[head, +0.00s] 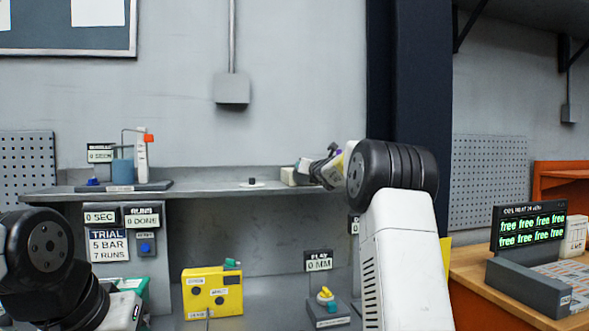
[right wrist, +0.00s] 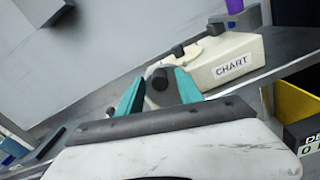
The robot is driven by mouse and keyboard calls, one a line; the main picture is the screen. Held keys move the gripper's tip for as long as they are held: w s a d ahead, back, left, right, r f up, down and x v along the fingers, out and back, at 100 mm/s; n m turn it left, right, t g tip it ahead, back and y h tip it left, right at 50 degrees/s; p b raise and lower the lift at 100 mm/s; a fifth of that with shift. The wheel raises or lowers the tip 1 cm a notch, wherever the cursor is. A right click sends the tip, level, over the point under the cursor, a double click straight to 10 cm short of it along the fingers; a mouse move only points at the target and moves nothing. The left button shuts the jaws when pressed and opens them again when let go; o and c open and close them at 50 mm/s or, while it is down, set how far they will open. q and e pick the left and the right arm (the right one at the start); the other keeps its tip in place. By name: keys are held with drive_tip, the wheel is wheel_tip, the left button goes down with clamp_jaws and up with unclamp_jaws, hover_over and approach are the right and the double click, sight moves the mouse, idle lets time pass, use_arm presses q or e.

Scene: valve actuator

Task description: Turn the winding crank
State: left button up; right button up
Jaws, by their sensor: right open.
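A cream box marked CHART (right wrist: 235,62) stands on the shelf, tilted in the right wrist view; its cream end shows in the head view (head: 290,176). A dark round knob (right wrist: 158,79), which looks like the handle of the winding crank, stands out in front of the box. My right gripper (right wrist: 158,90) is open, with one teal finger on each side of the knob; I cannot tell whether either touches it. In the head view my right gripper (head: 325,172) is small and partly hidden by my arm. My left arm shows at lower left, but its gripper is not visible.
The grey shelf (head: 220,191) carries a blue cup rig (head: 122,171) at left and a small white disc (head: 252,183). The middle of the shelf is largely clear.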

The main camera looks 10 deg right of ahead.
drive_tip(key=shift+c, duration=0.2)
clamp_jaws()
